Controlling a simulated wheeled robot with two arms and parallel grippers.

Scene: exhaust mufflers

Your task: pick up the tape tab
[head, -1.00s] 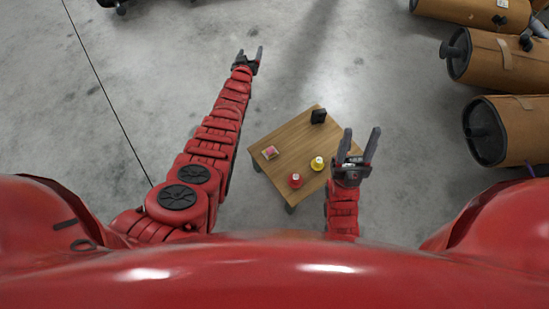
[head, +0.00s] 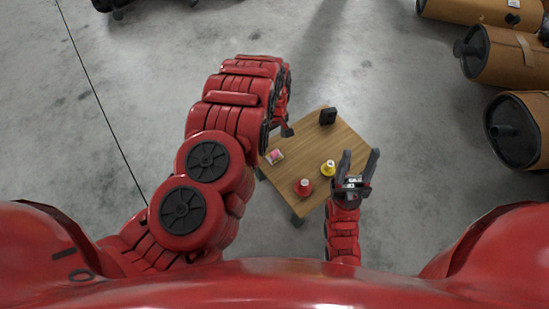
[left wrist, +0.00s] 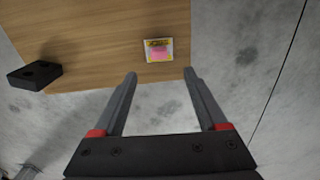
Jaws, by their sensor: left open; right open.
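A small pink piece on a pale square card with a yellow strip, which looks like the tape tab (head: 275,157), lies flat near the left corner of the wooden table (head: 315,140). The tape tab (left wrist: 159,51) also shows in the left wrist view, just beyond the fingertips and roughly between them. My left gripper (left wrist: 160,73) is open and empty, apart from the tab. In the head view only a dark part of it shows beside the table's edge; my arm hides the rest. My right gripper (head: 358,166) is open and empty by the table's right side.
A red object (head: 303,187) and a yellow object (head: 327,168) with pale tops stand on the table's near half. A black block (head: 328,117) stands near its far corner. Brown mufflers (head: 506,52) lie on the floor at right. The floor left of the table is clear.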

